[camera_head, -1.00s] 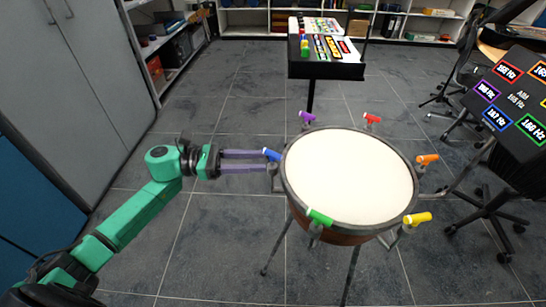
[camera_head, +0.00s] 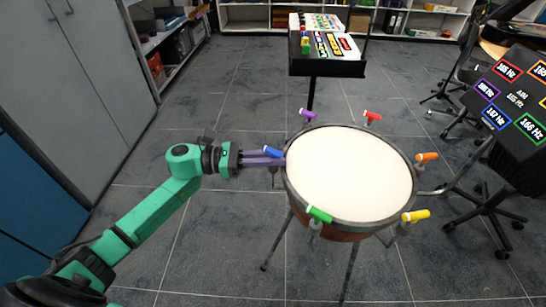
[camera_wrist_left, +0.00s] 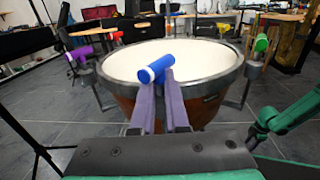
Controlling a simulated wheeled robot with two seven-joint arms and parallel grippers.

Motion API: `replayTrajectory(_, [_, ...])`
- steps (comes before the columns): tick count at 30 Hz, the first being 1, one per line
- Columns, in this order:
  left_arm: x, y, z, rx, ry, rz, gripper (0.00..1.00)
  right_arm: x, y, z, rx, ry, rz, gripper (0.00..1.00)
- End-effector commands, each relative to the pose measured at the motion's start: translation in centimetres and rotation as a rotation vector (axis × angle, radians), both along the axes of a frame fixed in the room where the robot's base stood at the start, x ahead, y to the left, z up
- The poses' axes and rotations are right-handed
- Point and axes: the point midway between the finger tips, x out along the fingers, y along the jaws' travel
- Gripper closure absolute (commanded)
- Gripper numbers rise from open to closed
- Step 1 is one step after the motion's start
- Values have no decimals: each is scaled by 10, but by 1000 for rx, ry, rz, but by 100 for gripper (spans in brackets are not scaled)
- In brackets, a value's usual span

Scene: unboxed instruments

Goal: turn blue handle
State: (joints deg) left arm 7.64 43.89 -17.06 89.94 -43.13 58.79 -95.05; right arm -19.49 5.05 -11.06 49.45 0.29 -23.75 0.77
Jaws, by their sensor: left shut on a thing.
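The blue handle (camera_head: 272,152) sits on the left rim of a round drum (camera_head: 350,178) with a white head. It also shows in the left wrist view (camera_wrist_left: 156,68), lying aslant at the fingertips. My left gripper (camera_head: 281,158) reaches in from the left. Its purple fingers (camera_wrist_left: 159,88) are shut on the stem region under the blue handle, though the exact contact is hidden.
Other handles ring the drum: purple (camera_head: 307,115), red (camera_head: 372,116), orange (camera_head: 427,156), yellow (camera_head: 416,215) and green (camera_head: 319,214). A frequency panel (camera_head: 515,90) stands right, a tray stand (camera_head: 326,64) behind. Floor left of the drum is clear.

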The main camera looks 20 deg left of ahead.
Motion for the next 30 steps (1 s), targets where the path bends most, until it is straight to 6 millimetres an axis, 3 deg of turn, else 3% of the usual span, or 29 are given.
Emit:
replayTrajectory(16, [-1, 0, 1, -3, 2, 332, 100, -7, -2, 0, -1, 1, 3, 50])
replayTrajectory(30, [0, 1, 1, -2, 1, 629, 100, -25, -5, 0, -2, 5, 12, 50])
